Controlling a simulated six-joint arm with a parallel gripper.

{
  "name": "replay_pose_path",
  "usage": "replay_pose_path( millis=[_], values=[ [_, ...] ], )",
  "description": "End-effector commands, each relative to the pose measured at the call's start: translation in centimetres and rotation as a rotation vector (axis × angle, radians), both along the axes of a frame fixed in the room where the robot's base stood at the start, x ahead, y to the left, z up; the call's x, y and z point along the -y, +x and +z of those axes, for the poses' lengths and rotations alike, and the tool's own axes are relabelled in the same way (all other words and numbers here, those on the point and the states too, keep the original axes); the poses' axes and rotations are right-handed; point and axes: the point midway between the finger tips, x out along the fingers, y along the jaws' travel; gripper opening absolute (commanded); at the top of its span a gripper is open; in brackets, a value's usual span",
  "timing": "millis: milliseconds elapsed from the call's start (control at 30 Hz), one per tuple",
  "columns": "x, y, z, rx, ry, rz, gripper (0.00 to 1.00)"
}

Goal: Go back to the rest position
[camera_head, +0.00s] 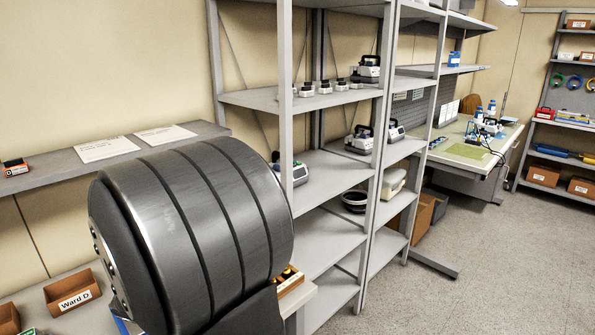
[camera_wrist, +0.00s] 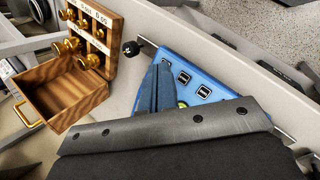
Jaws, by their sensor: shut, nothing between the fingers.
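In the wrist view my gripper (camera_wrist: 158,69) shows as two narrow blue fingers side by side, closed with nothing between them. Its dark grey body fills the bottom of that view. The fingers lie in front of a blue unit with black sockets (camera_wrist: 200,78); I cannot tell whether they touch it. In the head view a large dark grey cylindrical link of my arm fills the lower left and hides my gripper. Pump-like devices stand on the grey shelves, one on the upper shelf (camera_head: 369,69) and one lower down (camera_head: 361,140).
A wooden box with brass weights (camera_wrist: 70,70) stands open left of my fingers. In the head view, a brown "Ward D" bin (camera_head: 73,293) sits at lower left, below a wall shelf (camera_head: 120,163). A workbench (camera_head: 478,150) stands at the back. Open floor (camera_head: 480,260) lies right.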

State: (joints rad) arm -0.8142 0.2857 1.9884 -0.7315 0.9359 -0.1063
Motion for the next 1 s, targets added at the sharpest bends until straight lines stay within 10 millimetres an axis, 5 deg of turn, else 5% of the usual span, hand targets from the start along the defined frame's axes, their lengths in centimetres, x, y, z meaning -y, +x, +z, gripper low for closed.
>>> replay_pose_path(
  millis=[1000],
  values=[
    [3.6, 8.1, -2.4, -0.291, 0.412, -0.620, 0.00]
  ],
)
